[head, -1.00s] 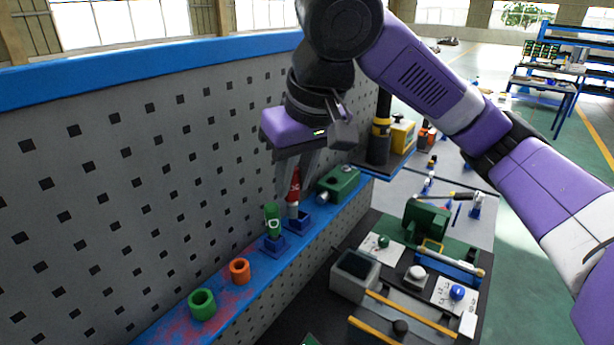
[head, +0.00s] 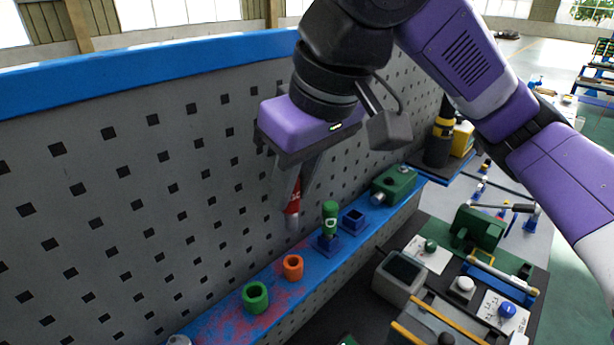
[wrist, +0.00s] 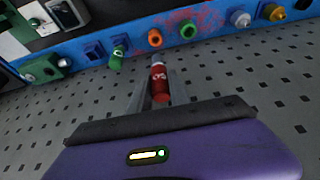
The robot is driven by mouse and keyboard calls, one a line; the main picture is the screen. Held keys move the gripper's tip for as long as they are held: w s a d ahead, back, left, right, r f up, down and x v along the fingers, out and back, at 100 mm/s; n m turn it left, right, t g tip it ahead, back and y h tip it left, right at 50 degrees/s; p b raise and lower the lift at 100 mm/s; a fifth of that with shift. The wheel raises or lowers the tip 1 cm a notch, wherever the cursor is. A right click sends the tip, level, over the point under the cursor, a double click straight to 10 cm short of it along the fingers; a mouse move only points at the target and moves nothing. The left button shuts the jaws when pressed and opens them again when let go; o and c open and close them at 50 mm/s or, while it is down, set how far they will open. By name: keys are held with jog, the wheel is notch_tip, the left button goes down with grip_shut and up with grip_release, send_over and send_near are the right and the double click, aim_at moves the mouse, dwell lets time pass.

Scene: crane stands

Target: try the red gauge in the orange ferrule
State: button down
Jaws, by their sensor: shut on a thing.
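My gripper (head: 296,192) is shut on the red gauge (head: 293,204), a red cylinder with a grey metal lower end. It holds the gauge upright in the air, above and behind the blue shelf. In the wrist view the red gauge (wrist: 159,84) lies between the fingers, with white marking on it. The orange ferrule (head: 292,267) is a short open ring standing on the shelf, below the gauge and apart from it. It also shows in the wrist view (wrist: 155,38).
A green ferrule (head: 255,297) stands left of the orange one. A green gauge (head: 330,218) stands in a blue holder; an empty blue holder (head: 353,220) is beside it. A green block (head: 394,184) sits further right. A pegboard (head: 130,190) rises behind the shelf.

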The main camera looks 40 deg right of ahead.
aim_at(296, 222)
jog(key=shift+r, duration=0.1)
dwell(0.4)
jog(key=shift+f+b, duration=1.8)
jog(key=shift+f, duration=1.2)
jog(key=shift+f+b, duration=0.4)
jog(key=shift+f, duration=0.3)
jog(key=shift+r, duration=0.2)
jog(key=shift+r+p, duration=0.35)
jog(key=shift+p, duration=0.3)
jog(key=shift+f, duration=0.55)
jog(key=shift+r+p, duration=0.65)
jog(key=shift+p, duration=0.05)
dwell(0.4)
jog(key=shift+r+p, duration=1.75)
jog(key=shift+p, duration=0.15)
